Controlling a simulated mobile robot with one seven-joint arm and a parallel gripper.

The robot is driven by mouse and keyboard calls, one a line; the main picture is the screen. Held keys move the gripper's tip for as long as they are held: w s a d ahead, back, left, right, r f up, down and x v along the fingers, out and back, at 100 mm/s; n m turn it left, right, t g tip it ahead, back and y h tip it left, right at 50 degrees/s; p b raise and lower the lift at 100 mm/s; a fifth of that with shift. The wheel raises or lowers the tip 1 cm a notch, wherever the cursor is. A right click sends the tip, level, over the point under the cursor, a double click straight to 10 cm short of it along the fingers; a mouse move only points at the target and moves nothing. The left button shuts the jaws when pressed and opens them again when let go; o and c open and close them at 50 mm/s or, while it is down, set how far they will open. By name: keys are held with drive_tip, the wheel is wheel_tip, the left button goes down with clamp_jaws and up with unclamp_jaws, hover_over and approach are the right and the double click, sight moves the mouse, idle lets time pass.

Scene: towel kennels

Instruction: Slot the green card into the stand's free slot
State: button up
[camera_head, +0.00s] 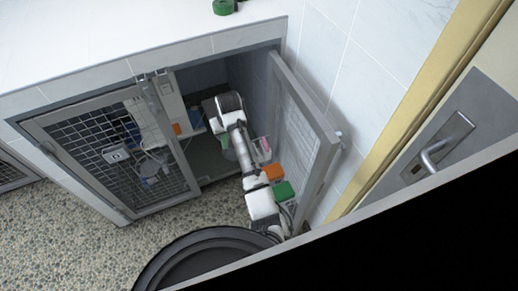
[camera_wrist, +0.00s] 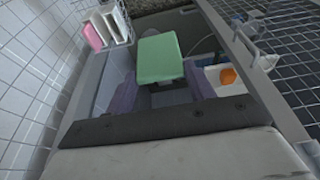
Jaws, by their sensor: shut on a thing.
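The green card (camera_wrist: 160,57) is a flat pale green plate in the middle of the wrist view. My gripper (camera_wrist: 163,90) is shut on it, with a purple finger on each side of its lower part. The card's lower end is partly hidden. The stand (camera_wrist: 121,22) is white with upright dividers, at the upper left of the wrist view, apart from the card. A pink card (camera_wrist: 92,36) is at its left side. I cannot make out which slot is free. In the head view my arm reaches into the open kennel, and the stand (camera_head: 263,149) shows just right of it.
A pale bin with an orange thing (camera_wrist: 228,76) is right of the card. A mesh door (camera_head: 115,150) stands left of the opening, and an open door panel (camera_head: 303,130) stands close on the right. A tiled wall (camera_wrist: 35,70) bounds the wrist view's left.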

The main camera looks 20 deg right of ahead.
drive_tip(key=w+d+r+p, duration=0.2)
drive_tip(key=d+r, duration=0.8)
drive_tip(key=r, duration=0.1)
wheel_tip(320, 180, down, 10)
drive_tip(key=b, duration=0.9)
drive_tip(key=shift+s, duration=0.2)
drive_tip(key=shift+d, duration=0.1)
